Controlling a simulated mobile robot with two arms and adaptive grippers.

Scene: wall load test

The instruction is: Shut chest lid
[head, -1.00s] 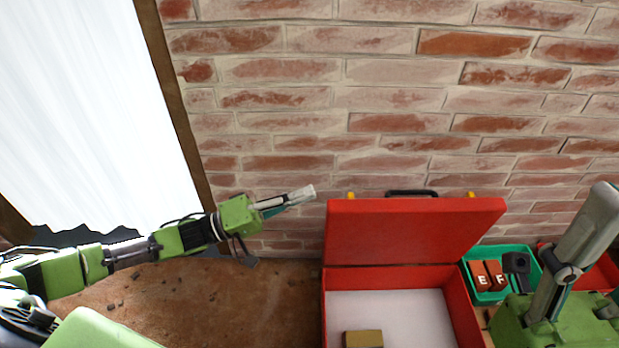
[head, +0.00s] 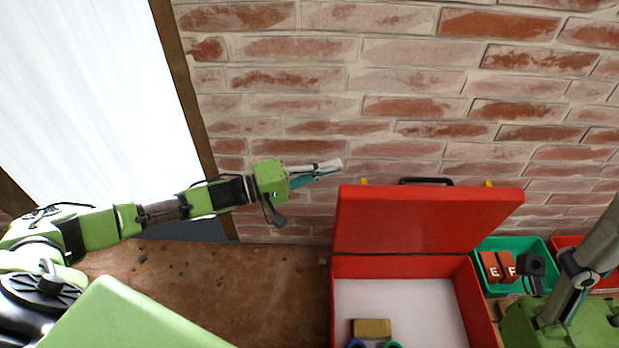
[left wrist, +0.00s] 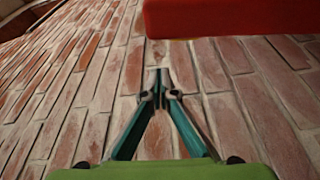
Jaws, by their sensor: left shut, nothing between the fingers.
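A red chest (head: 343,306) stands open on the ground in front of the brick wall. Its red lid (head: 425,219) is raised, with a black handle (head: 426,181) and yellow latches on its top edge. My left gripper (head: 337,165) is shut and empty, just left of and above the lid's upper left corner, apart from it in the picture. In the left wrist view the closed fingertips (left wrist: 161,72) point at the wall, and the lid's red edge (left wrist: 230,17) crosses the top. My right gripper (head: 538,270) shows partly at the right; its fingers are not clear.
Inside the chest lie a tan block (head: 371,328) and partly seen blue and green round items. A green crate (head: 515,247) with lettered red blocks stands right of the chest, beside a red bin (head: 568,243). Bare brown ground (head: 230,285) lies to the left.

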